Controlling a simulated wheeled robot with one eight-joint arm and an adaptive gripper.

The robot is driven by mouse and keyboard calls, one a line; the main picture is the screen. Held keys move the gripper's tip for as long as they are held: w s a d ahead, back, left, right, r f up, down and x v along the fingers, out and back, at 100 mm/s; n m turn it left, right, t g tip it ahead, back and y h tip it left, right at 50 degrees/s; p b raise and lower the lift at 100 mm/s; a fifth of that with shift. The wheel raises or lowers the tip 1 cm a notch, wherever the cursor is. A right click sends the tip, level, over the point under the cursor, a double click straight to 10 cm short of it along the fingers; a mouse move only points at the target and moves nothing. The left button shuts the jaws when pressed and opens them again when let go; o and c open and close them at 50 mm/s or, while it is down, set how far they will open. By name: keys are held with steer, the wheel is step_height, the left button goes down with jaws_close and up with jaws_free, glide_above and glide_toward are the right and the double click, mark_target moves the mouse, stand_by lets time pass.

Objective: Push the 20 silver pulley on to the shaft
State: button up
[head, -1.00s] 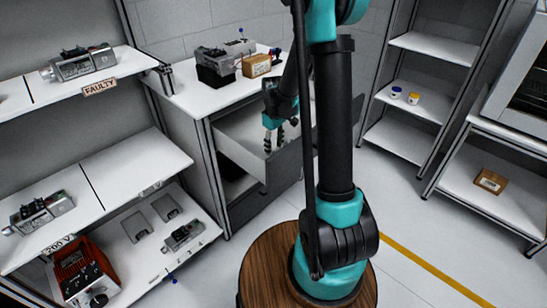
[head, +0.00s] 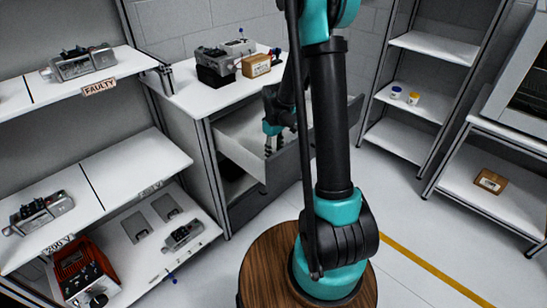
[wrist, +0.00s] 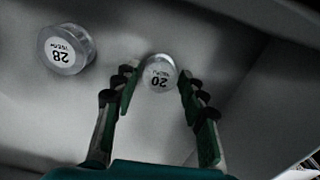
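The silver pulley labelled 20 (wrist: 159,74) lies in the open drawer, label facing the camera, in the wrist view. My gripper (wrist: 156,82) is open, with one finger on each side of this pulley and small gaps visible between. In the head view my gripper (head: 272,142) reaches down into the open drawer (head: 235,142), partly hidden behind my arm. The pulley is not visible in the head view. A device (head: 225,60) stands on the bench top above the drawer; I cannot make out which part is the shaft.
A larger silver pulley labelled 28 (wrist: 66,49) lies left of the 20 pulley in the drawer. The drawer walls rise close around my gripper. A cardboard box (head: 257,66) stands on the bench. Shelves with other devices (head: 82,62) stand at left.

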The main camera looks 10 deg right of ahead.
jaws_close()
steer(key=shift+r, duration=3.5)
